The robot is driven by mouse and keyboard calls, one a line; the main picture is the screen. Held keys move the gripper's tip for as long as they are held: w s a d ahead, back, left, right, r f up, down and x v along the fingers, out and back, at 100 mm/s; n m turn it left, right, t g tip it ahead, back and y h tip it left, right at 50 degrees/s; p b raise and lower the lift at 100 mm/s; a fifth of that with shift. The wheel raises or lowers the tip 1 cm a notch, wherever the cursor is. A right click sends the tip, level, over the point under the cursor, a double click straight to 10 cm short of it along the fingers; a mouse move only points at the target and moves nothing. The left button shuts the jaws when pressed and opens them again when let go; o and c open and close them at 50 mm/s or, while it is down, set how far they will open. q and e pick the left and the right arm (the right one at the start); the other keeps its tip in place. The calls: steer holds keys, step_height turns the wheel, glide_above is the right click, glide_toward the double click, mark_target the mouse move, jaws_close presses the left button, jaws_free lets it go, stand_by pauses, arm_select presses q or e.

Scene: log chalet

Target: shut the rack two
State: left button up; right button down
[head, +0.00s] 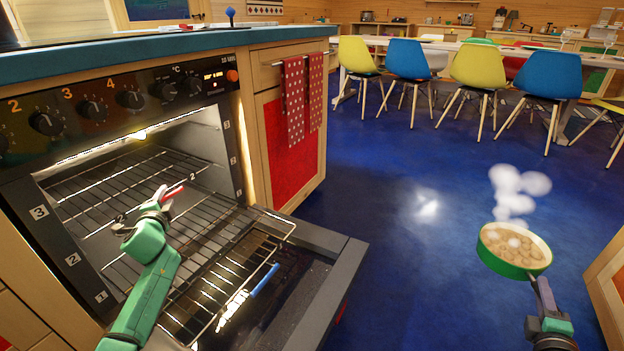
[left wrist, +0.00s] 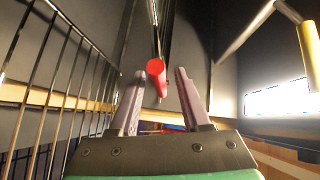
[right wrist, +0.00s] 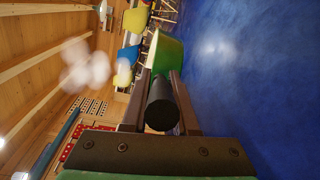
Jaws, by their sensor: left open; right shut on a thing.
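The oven (head: 120,100) stands open at the left in the head view, with levels marked 1, 2 and 3. A wire rack whose front corners carry 2 tags, rack two (head: 90,186), has its front edge near the opening. A red grip (head: 173,191) shows there. My left gripper (head: 168,198) is at this grip. In the left wrist view the red end (left wrist: 156,69) shows just ahead of the open fingers; contact cannot be told. My right gripper (head: 538,284) is shut on the handle (right wrist: 161,103) of a green pan (head: 514,251).
Another rack with a blue grip (head: 265,280) sticks out over the lowered oven door (head: 318,283). Food lies in the pan, with white steam (head: 517,190) above. Red towels (head: 293,100) hang beside the oven. The blue floor (head: 410,250) is clear; chairs (head: 477,66) stand behind.

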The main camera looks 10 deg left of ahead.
step_height(320, 180, up, 4)
steer(key=p, duration=0.2)
steer(key=shift+p, duration=0.3)
steer(key=shift+r, duration=0.1)
arm_select(q)
steer(key=v, duration=0.8)
steer(key=shift+s+f, duration=0.1)
arm_select(e)
steer(key=shift+d, duration=0.1)
